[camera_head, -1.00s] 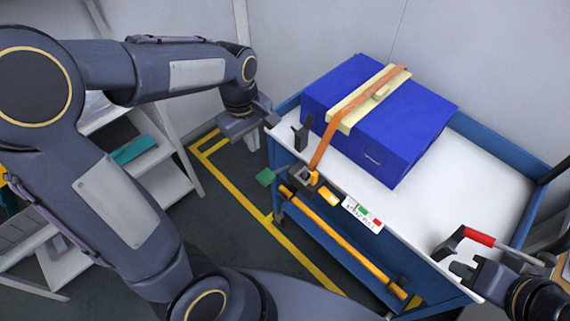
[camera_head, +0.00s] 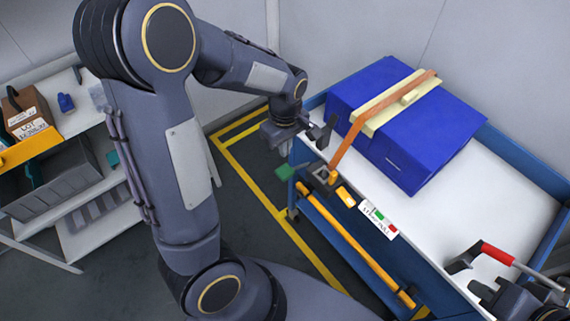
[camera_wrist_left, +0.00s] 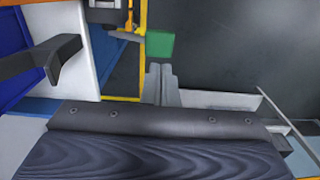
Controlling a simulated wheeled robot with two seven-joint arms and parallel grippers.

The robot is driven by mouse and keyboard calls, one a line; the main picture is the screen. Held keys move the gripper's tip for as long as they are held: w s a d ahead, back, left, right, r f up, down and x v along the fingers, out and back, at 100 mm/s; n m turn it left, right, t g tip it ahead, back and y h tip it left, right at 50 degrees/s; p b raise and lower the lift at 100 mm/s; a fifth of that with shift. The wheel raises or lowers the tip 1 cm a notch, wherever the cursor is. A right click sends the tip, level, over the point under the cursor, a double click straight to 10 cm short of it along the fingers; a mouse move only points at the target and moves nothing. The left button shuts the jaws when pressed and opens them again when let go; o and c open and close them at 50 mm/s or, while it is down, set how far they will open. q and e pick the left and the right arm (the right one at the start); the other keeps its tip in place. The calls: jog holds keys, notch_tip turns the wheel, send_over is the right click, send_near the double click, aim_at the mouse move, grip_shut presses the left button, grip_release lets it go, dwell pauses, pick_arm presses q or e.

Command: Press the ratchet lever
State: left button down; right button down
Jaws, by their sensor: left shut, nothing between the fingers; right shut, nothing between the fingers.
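The ratchet (camera_head: 322,177), a dark buckle with yellow parts, sits on the near left edge of the cart at the lower end of an orange strap (camera_head: 350,135). A green tab (camera_head: 285,172) juts left from it. In the left wrist view the ratchet (camera_wrist_left: 105,14) is cut off at the top, beside the green tab (camera_wrist_left: 160,45). Which part is the lever is hard to tell. My left gripper (camera_wrist_left: 160,82) is shut and empty, apart from the ratchet, above and left of it in the head view. My right gripper (camera_head: 480,290) is shut at the lower right.
A black upright bracket (camera_head: 327,132) stands close beside my left gripper. A blue box (camera_head: 425,135) under the strap sits on the cart (camera_head: 500,200). A red-handled tool (camera_head: 497,253) lies near my right gripper. A shelf (camera_head: 90,230) stands at left.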

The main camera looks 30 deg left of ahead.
aim_at(285, 171)
pick_arm(q)
notch_tip(285, 171, down, 8)
jog(key=shift+f, duration=0.1)
pick_arm(e)
jog(key=shift+f, duration=0.1)
dwell(0.3)
